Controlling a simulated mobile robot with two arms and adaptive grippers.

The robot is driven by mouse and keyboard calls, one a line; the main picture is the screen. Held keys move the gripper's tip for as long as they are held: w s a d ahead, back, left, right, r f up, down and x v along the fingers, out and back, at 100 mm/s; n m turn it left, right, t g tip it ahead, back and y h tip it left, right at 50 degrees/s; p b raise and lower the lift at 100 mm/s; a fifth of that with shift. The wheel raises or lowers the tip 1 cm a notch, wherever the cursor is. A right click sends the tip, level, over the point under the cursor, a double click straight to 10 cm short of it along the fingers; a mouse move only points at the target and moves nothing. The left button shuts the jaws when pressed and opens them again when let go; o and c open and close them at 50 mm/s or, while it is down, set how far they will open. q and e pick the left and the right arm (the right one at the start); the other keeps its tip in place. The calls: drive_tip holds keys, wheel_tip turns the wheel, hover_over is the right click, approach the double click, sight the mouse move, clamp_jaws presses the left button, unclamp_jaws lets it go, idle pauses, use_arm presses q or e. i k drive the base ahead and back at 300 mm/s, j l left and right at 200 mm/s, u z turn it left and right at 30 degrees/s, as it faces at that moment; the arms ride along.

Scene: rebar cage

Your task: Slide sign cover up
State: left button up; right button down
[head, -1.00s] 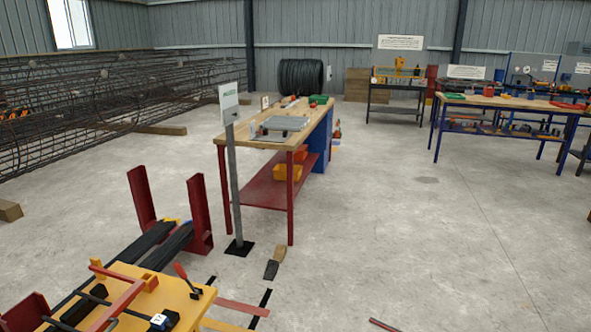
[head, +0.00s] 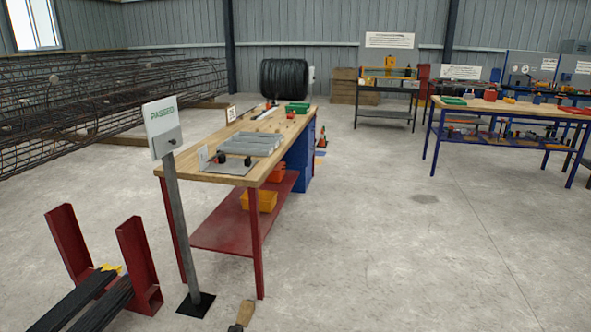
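A sign stands on a grey metal post (head: 177,222) with a black base plate (head: 196,304), left of centre. Its white panel (head: 162,112) reads "PASSED" in green along the top. The grey lower part of the panel, with a dark knob (head: 172,142), looks like the sign cover (head: 158,147); its exact edges are too small to tell. Neither of my grippers is in the head view, and nothing touches the sign.
A wooden workbench (head: 210,172) with red legs stands just behind and right of the post. Red uprights (head: 140,262) holding dark bars are at lower left. A wood block (head: 246,312) lies near the base. Open concrete floor spreads to the right.

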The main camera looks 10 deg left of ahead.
sight(164, 143)
drive_tip(key=i+j+u, duration=0.1)
drive_tip(key=i+u, duration=0.3)
drive_tip(key=i, duration=0.15)
drive_tip(key=i+u, duration=0.4)
drive_tip(key=i, duration=0.2)
drive_tip(key=i+l+u, duration=0.3)
drive_tip(key=i+u, duration=0.45)
drive_tip(key=i, duration=0.35)
